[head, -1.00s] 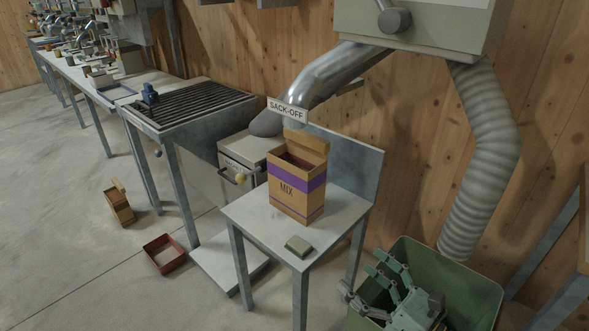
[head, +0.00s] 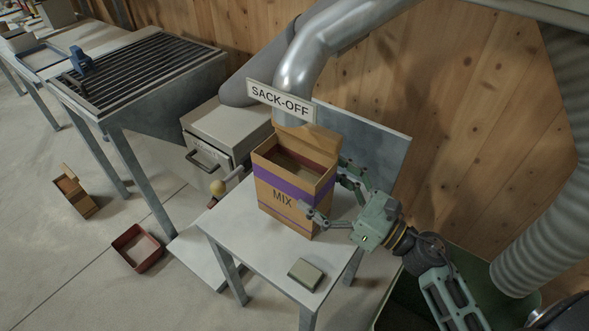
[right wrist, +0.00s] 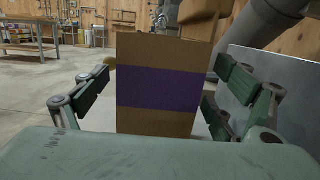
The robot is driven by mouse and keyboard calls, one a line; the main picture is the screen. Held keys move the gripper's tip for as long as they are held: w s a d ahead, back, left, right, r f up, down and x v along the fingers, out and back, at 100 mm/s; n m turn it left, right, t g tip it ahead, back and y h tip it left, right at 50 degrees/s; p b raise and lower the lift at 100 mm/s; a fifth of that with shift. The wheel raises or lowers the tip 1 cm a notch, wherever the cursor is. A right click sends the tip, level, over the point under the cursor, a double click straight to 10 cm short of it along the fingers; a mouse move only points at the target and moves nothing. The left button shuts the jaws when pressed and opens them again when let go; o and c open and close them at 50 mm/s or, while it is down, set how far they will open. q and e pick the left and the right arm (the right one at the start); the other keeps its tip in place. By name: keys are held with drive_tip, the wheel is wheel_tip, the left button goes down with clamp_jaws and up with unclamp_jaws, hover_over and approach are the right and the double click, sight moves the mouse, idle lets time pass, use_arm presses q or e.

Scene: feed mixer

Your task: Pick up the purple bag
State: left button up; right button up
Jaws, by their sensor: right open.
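The purple bag (head: 288,186) is a brown open-topped carton with a purple band and the word MIX. It stands upright on the small metal table (head: 262,262), under the SACK-OFF spout. In the right wrist view the bag (right wrist: 158,88) fills the middle, between the fingers. My right gripper (head: 326,196) is open at the bag's right side, one finger by its front face and the other behind its right edge. The right wrist view shows my right gripper (right wrist: 160,100) with a finger on either side; contact cannot be told. My left gripper is out of view.
A small grey-green block (head: 306,274) lies on the table's front corner. The metal spout (head: 298,75) hangs close above the bag, with an upright panel (head: 375,150) behind. A green bin (head: 400,310) is at lower right. A red tray (head: 137,248) lies on the floor.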

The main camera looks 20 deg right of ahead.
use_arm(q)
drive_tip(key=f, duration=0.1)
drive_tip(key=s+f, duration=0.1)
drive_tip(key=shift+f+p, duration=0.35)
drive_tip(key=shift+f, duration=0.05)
use_arm(e)
drive_tip(key=x, duration=0.3)
drive_tip(key=f+x, duration=0.1)
drive_tip(key=x, duration=0.1)
drive_tip(key=shift+w+a+r, duration=0.1)
drive_tip(key=shift+w+a, duration=0.1)
drive_tip(key=shift+a, duration=0.05)
drive_tip(key=c, duration=1.9)
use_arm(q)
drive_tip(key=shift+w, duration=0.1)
use_arm(e)
drive_tip(key=shift+r, duration=0.1)
drive_tip(key=shift+c, duration=0.6)
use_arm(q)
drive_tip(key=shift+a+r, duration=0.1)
use_arm(e)
drive_tip(key=shift+r, duration=0.1)
